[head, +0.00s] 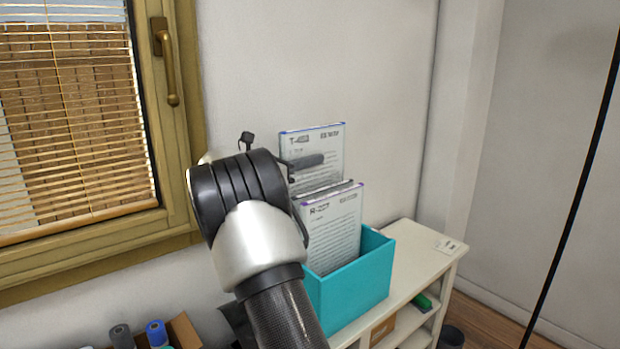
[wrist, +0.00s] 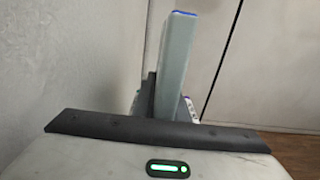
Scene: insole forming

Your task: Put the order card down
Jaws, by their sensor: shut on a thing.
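My gripper (head: 304,163) is shut on an order card (head: 318,140), a pale printed sheet with a blue top edge marked with a "T". The card is upright in the head view, above and behind the other cards. In the wrist view the card (wrist: 178,62) shows nearly edge-on, its blue edge on top. Its lower end is hidden behind the cards in front, so I cannot tell whether it reaches into the box. A teal box (head: 352,292) holds several upright cards; the front one (head: 334,228) has a purple top edge and an "R" mark.
The box stands on a white shelf unit (head: 411,262) against the wall. A small label (head: 446,246) lies on its clear right end. A green item (head: 422,301) is on a shelf below. A window (head: 75,120) is at left. Blue and grey rolls (head: 157,333) stand at lower left.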

